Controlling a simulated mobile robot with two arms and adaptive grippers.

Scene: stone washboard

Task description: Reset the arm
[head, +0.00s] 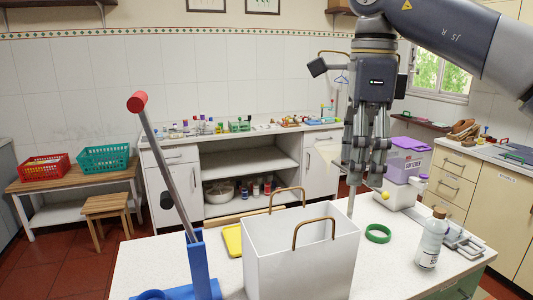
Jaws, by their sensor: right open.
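My right arm (455,40) comes in from the upper right. My right gripper (365,178) hangs fingers down above the back of the near table, right of the white bag (300,265). It is open, and I see no object between its fingers. A thin grey rod below the fingers reaches down to the table; I cannot tell whether it touches them. My left gripper is not in view.
The near white table (385,275) holds a yellow tray (232,240), a green ring (378,233), a white bottle (431,240) and a blue stand (203,270) with a tall red-ended lever (165,160). A purple-lidded box (408,155) stands behind. Clear tabletop lies right of the bag.

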